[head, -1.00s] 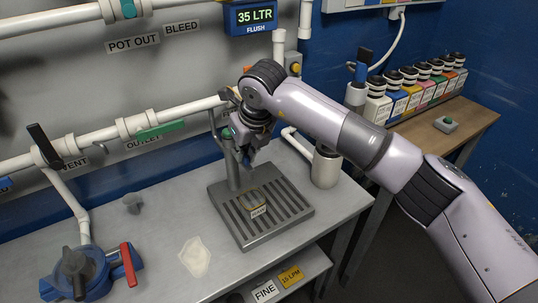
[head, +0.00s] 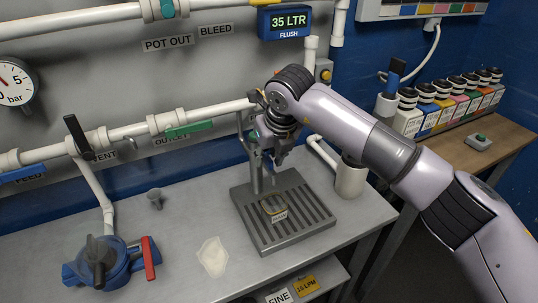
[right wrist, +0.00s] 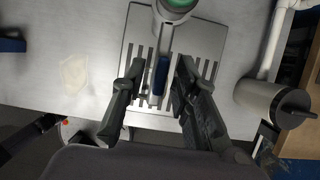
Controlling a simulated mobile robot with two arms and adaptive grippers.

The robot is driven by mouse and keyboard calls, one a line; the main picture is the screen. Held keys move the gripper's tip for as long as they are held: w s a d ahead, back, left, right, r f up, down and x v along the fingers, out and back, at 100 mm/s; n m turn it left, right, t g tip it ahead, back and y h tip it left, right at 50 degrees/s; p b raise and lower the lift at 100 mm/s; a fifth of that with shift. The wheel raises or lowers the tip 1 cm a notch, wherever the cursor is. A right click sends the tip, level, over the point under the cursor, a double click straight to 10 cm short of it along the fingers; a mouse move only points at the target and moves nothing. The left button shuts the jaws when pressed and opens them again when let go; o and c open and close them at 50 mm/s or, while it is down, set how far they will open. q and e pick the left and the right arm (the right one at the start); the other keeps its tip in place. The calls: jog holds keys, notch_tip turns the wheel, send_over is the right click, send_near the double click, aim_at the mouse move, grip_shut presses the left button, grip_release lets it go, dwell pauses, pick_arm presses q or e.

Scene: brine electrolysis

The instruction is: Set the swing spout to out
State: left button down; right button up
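The swing spout (right wrist: 161,72) is a slim arm with a blue grip, reaching out from a grey post with a green top (right wrist: 178,4) over a slotted grey tray. My right gripper (right wrist: 161,62) is open, with one finger on each side of the blue grip and gaps visible at both sides. In the head view my right gripper (head: 280,152) is in front of the post (head: 255,178) and hides most of the spout. The slotted tray (head: 318,219) stands on the bench below.
A grey cylinder (head: 350,180) stands right of the tray. A pale patch (head: 212,256) and a small grey funnel-like piece (head: 155,198) lie left of it. A blue valve with a red lever (head: 150,258) is at the front left. Pipes run along the wall behind.

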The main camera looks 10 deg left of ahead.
jog(key=v, duration=1.2)
jog(key=shift+a, duration=0.1)
